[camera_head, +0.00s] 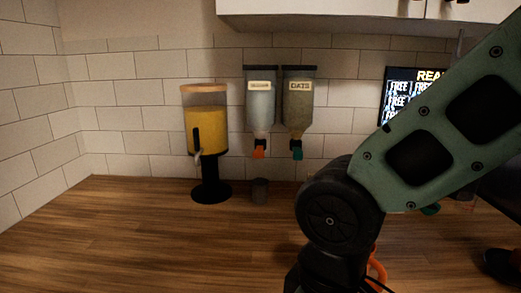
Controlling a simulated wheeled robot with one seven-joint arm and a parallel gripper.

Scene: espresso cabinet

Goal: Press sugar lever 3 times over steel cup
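Two clear dispensers hang on the tiled wall. The left one, the sugar dispenser (261,105), holds pale contents, and its label is too small to read surely. Its orange lever (259,149) is at the bottom. A small dark grey cup, the steel cup (260,191), stands upright on the counter below this lever, with a gap between them. My arm comes in from the upper right and bends down at a black joint, right of the cup. My gripper is outside the picture, so its fingers cannot be seen.
The oats dispenser (298,105) with a teal lever (297,151) hangs just right. A yellow-filled dispenser (207,130) on a black stand is left of the cup. A dark sign (401,98) is partly behind my arm. The wooden counter (150,240) is clear at front left.

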